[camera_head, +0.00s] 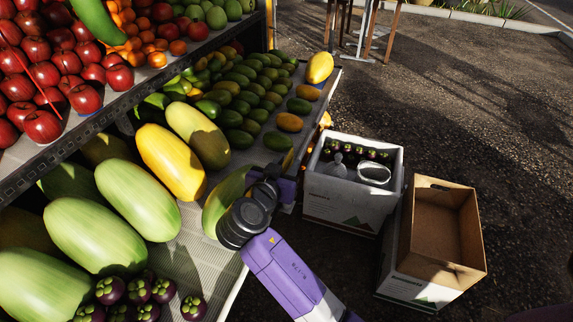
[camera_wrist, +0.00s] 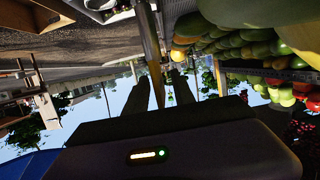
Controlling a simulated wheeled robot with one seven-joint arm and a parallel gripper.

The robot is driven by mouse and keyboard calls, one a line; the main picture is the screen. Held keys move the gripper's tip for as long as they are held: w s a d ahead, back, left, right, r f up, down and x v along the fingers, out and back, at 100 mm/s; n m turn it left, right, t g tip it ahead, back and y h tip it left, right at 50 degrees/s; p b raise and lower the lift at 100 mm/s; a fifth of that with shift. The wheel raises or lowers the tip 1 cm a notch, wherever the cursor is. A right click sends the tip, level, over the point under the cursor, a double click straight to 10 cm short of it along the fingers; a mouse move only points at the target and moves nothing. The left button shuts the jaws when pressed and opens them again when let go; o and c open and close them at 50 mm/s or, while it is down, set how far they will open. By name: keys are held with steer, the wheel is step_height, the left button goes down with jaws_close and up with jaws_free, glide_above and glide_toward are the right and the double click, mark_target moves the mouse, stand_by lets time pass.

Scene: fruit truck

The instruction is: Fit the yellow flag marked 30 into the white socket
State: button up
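My gripper (camera_wrist: 160,85) shows in the wrist view as two dark fingers with a gap between them. A narrow tan-yellow strip (camera_wrist: 156,86) stands in that gap. I cannot tell whether it is the flag seen edge-on or whether the fingers touch it. In the head view my gripper (camera_head: 283,170) is over the outer edge of the fruit shelf, right of a green papaya. A small yellowish piece (camera_head: 288,158) shows at its tip. No number 30 is readable. I cannot make out the white socket in either view.
The shelf holds papayas (camera_head: 171,162), mangoes (camera_head: 245,95) and mangosteens (camera_head: 137,291). The pavement beyond is mostly clear.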

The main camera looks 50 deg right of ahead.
steer(key=v, duration=0.7)
steer(key=shift+a, duration=0.35)
steer(key=shift+s+r, duration=0.1)
steer(key=shift+r, duration=0.05)
